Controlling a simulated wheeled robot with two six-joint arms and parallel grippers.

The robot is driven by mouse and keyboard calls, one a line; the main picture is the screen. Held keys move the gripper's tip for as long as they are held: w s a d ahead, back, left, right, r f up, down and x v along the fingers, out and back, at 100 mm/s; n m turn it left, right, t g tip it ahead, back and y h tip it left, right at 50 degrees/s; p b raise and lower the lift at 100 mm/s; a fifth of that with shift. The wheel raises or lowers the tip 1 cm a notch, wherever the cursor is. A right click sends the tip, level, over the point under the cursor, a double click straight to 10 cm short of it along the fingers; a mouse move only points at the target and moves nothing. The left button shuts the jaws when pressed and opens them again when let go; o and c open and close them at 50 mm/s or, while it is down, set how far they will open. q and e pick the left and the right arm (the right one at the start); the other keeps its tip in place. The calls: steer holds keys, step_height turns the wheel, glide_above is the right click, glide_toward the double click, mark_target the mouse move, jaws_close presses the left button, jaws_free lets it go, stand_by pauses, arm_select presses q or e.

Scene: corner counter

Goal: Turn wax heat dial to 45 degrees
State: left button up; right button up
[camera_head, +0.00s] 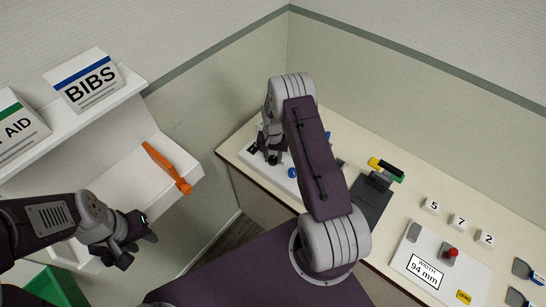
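No dial with a readable degree scale shows in the head view. A white panel (283,184) lies on the counter at the back corner, partly hidden by my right arm. A small round blue part (292,172) sits on it; I cannot tell whether it is the wax heat dial. My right gripper (269,156) points down over the panel, left of the blue part. What is between or under its fingers is hidden, and its opening is too small to tell. My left gripper (140,252) hangs in front of the white shelf unit, fingers apart and empty.
An orange tool (168,168) lies on the white shelf (130,185). A dark device (372,198), a width gauge (425,270) with a red knob, and number blocks (459,222) stand along the right counter. A green bin (55,287) is at lower left.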

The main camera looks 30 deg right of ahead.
jaws_close()
steer(key=shift+f+n+b, duration=0.1)
steer(key=shift+n+b, duration=0.65)
steer(key=shift+n, duration=0.25)
steer(key=n+b, duration=0.1)
steer(key=n, duration=0.2)
steer(key=shift+n+b, duration=0.3)
steer(key=shift+b, duration=0.1)
steer(key=n+b, duration=0.1)
steer(key=n, duration=0.2)
steer(key=shift+n+b, duration=0.5)
steer(key=shift+n, duration=1.2)
steer(key=shift+r, duration=0.2)
